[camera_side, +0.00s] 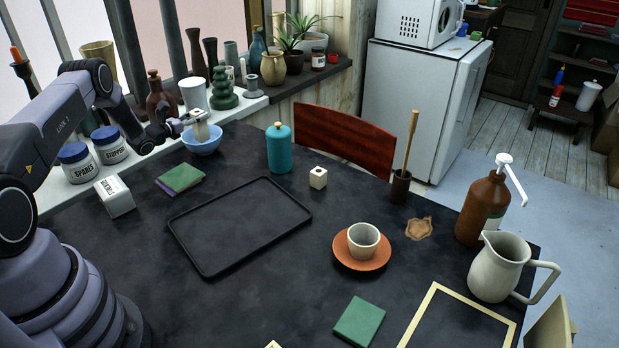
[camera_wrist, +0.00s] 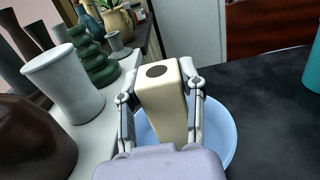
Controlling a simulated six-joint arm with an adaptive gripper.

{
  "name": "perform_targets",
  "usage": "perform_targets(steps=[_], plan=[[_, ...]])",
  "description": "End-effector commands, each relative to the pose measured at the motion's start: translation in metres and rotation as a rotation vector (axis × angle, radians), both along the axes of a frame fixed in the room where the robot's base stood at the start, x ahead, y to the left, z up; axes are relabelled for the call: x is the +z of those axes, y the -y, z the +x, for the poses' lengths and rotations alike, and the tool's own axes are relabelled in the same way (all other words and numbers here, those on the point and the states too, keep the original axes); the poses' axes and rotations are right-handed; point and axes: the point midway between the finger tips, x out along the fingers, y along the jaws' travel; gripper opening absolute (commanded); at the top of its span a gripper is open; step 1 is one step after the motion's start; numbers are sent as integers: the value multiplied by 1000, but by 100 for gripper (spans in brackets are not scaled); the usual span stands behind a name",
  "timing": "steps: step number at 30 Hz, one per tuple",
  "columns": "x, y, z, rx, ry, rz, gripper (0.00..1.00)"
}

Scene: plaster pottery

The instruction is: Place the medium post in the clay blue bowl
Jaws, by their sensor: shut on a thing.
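My gripper (camera_side: 190,117) is shut on a cream square post with a dark round hole in its top; it also shows in the wrist view (camera_wrist: 162,92). The medium post (camera_wrist: 160,84) stands roughly upright between the fingers, over the light blue bowl (camera_wrist: 222,136). In the side view the post (camera_side: 201,129) is above or partly inside the blue bowl (camera_side: 203,145), which sits at the table's back left edge. I cannot tell whether the post touches the bowl's bottom. Its lower end is hidden.
A short cream block with a hole (camera_side: 318,178) stands right of the teal bottle (camera_side: 279,148). A black tray (camera_side: 184,234) lies mid-table. Vases crowd the sill behind the bowl, with a white cup (camera_wrist: 63,84) and a green stacked vase (camera_wrist: 92,54) close to my gripper.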

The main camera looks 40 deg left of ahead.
Motion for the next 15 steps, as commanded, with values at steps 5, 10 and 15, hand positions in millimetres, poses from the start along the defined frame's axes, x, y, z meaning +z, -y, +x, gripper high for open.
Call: perform_targets(steps=[5,10,15], plan=[[-25,-1,2,0,0,-1,0],[-33,-1,2,1,2,2,0],[-32,-1,2,1,2,2,0]])
